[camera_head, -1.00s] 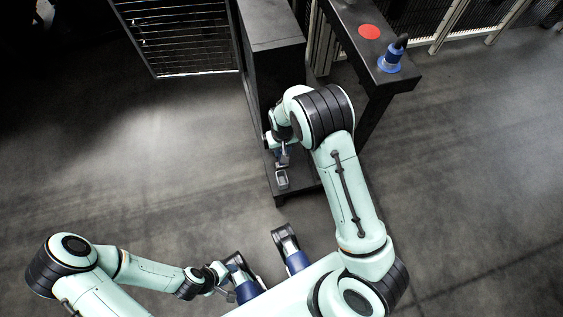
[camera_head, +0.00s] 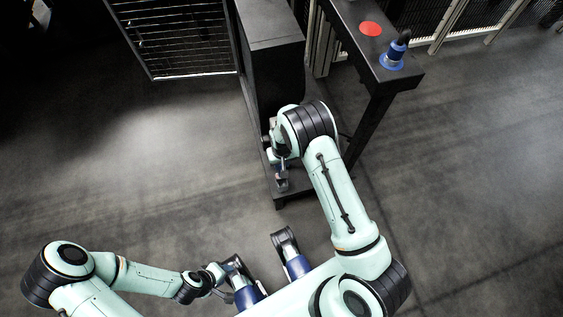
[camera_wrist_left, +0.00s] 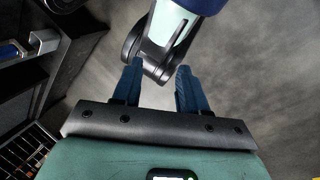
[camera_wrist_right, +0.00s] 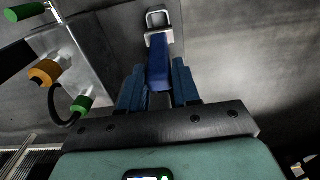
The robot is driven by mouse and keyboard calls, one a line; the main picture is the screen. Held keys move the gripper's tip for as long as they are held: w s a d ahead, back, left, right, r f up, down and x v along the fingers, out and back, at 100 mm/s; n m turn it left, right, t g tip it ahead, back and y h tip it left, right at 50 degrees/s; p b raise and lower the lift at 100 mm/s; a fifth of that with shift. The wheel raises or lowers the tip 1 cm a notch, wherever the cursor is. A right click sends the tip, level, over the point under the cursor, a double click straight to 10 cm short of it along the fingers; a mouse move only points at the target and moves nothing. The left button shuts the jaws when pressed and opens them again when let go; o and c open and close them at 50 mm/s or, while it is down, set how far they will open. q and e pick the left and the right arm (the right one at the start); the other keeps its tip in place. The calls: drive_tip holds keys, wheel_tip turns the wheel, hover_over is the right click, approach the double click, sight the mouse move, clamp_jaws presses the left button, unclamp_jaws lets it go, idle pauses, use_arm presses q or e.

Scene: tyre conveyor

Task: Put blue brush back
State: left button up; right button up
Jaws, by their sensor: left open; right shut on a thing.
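My right gripper (camera_wrist_right: 158,68) is shut on a tool with a blue handle (camera_wrist_right: 159,55) and a pale square frame (camera_wrist_right: 158,20) at its far end. In the head view my right gripper (camera_head: 281,168) is low beside the dark cabinet, partly hidden by my own arm. A blue-based item with a black upright top (camera_head: 393,54) stands on the dark stand's end; I cannot tell which of the two is the blue brush. My left gripper (camera_wrist_left: 157,90) is open and empty, above the floor.
The dark stand (camera_head: 372,75) has a red disc (camera_head: 370,29) on top. The dark cabinet (camera_head: 275,70) has a low ledge. In the right wrist view, an orange fitting (camera_wrist_right: 45,72) and a green fitting (camera_wrist_right: 84,103) are at left. Floor is clear on both sides.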

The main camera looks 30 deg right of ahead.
use_arm(q)
drive_tip(key=shift+w+a+f+t+b, duration=0.3)
drive_tip(key=shift+w+f+b, duration=0.2)
drive_tip(key=shift+w, duration=0.2)
use_arm(e)
drive_tip(key=shift+f, duration=0.6)
drive_tip(key=o, duration=1.1)
drive_tip(key=shift+c, duration=0.2)
